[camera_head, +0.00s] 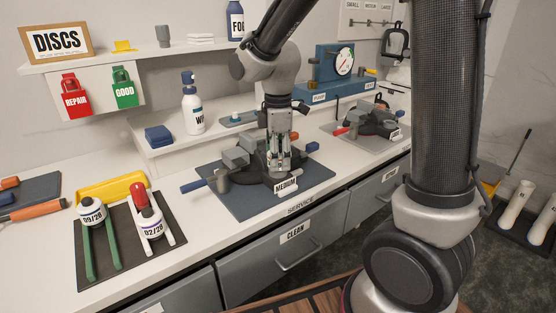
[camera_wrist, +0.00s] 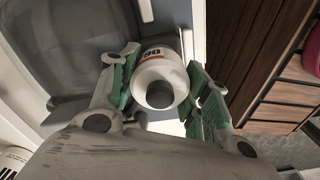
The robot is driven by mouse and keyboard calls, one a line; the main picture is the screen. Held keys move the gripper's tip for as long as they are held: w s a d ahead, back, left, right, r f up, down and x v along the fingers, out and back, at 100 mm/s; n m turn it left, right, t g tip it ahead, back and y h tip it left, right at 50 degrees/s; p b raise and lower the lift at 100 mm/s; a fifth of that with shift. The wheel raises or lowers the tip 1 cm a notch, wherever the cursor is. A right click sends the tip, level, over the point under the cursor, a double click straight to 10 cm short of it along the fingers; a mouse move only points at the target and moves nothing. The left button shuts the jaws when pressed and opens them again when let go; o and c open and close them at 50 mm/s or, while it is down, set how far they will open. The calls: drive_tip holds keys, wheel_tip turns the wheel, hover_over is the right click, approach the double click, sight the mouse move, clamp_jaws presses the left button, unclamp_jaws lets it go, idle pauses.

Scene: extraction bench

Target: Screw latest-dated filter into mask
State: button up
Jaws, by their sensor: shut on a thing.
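A dark mask (camera_head: 247,160) marked MEDIUM is held in a fixture on the blue-grey mat. My gripper (camera_head: 280,158) points down at the mask's front right part. In the wrist view its green-padded fingers (camera_wrist: 160,82) are shut on a white filter (camera_wrist: 160,72) with an orange-banded label, partly readable, and a dark round end facing the camera. Whether the filter touches or sits in the mask is hidden.
A second mask station (camera_head: 375,122) stands at the back right. A blue gauge unit (camera_head: 335,70), a spray bottle (camera_head: 193,105) and a blue block (camera_head: 159,136) are behind. A yellow tray (camera_head: 112,187) lies behind the rack. Bench front is clear beside the CLEAN drawer (camera_head: 292,236).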

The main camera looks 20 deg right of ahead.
drive_tip(key=m, duration=0.5)
drive_tip(key=shift+m, duration=0.4)
drive_tip(key=m, duration=0.5)
drive_tip(key=shift+m, duration=0.3)
drive_tip(key=m, duration=1)
drive_tip(key=shift+f+m, duration=0.1)
drive_tip(key=shift+m, duration=0.3)
drive_tip(key=o, duration=1.2)
